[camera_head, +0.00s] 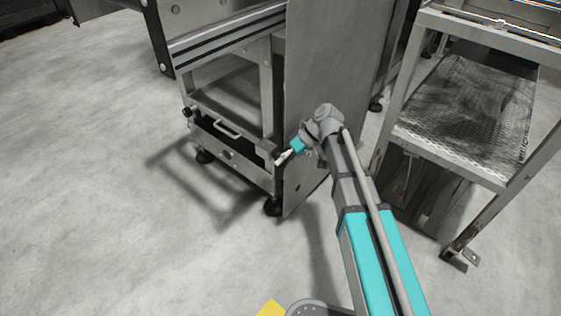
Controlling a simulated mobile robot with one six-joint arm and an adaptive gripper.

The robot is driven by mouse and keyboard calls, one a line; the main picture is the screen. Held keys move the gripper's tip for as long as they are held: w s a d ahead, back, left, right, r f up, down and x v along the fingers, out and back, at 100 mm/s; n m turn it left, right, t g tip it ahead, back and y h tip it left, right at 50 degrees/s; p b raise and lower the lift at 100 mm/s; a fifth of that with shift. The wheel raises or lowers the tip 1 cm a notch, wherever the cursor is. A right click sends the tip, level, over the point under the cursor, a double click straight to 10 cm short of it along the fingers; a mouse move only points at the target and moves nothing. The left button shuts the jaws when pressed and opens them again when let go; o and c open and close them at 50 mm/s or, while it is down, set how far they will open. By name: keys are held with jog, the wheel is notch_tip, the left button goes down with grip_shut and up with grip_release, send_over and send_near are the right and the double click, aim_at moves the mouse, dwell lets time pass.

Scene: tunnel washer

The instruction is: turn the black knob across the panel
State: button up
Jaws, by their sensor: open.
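A small black knob (187,112) sits at the left end of the low metal front panel (240,160) of the machine. The panel has a pale bar handle (228,129) near its upper edge. My gripper (281,158) is open at the right end of this panel, by the machine's corner, and seems empty. Its fingers are small in view and overlap a dark fitting there; I cannot tell whether they touch it or whether it is another knob. The black knob at the left end is well apart from my gripper.
A tall grey side plate (330,60) stands behind my gripper and wrist. The machine rests on black feet (273,207). A metal frame with a dark perforated shelf (465,110) stands at the right. The floor (90,190) at the left is clear.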

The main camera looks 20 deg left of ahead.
grip_shut()
dwell(0.4)
jog(key=shift+w+f+g+b, duration=0.2)
jog(key=shift+g+b, duration=0.2)
jog(key=shift+b, duration=0.4)
jog(key=shift+s+m+g+y+b, duration=0.1)
jog(key=shift+m+g+y+b, duration=0.2)
jog(key=shift+g+y+b, duration=0.25)
jog(key=shift+s+r+g, duration=0.1)
jog(key=shift+r+g, duration=0.15)
